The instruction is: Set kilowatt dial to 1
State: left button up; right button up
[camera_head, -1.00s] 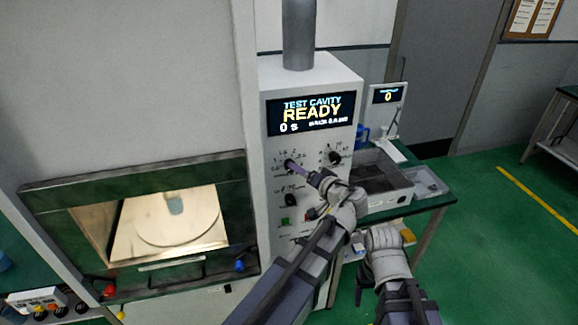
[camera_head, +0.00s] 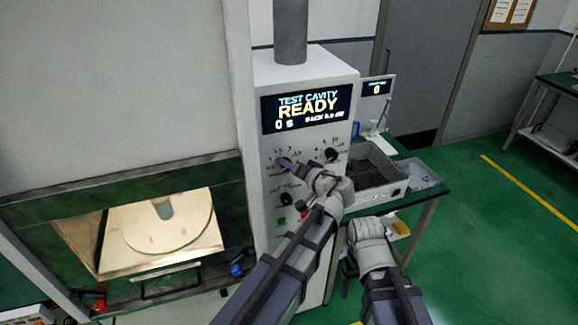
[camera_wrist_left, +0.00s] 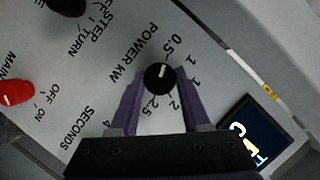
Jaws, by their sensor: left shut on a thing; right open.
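The kilowatt dial (camera_wrist_left: 159,78) is a round black knob with a white pointer line, on the grey panel under the label "POWER KW". In the left wrist view its pointer faces the top of the picture, near the 0.5 mark. My left gripper (camera_wrist_left: 163,75) has its two purple fingers on either side of the knob and is shut on it. In the head view the left gripper (camera_head: 287,163) reaches the upper left dial of the panel, largely covering it. My right gripper (camera_head: 367,229) hangs empty, lower right of the panel; its fingers are hard to make out.
A display (camera_head: 307,108) reading "TEST CAVITY READY" sits above the dials. Another dial (camera_head: 331,155) is to the right, with a black knob (camera_head: 286,199) and green button (camera_head: 282,220) below. A lit cavity (camera_head: 165,235) is left; a grey tray (camera_head: 376,195) stands right.

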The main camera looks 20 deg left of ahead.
pick_arm(q)
grip_shut()
jog(key=shift+d+f+m+y+b, duration=0.15)
jog(key=shift+m+y+b, duration=0.7)
jog(key=shift+m+b, duration=0.85)
jog(key=shift+f+m+y+b, duration=0.15)
jog(key=shift+m+y+b, duration=0.7)
jog(key=shift+m+b, duration=0.8)
jog(key=shift+m, duration=0.35)
jog(key=o, duration=0.7)
grip_release()
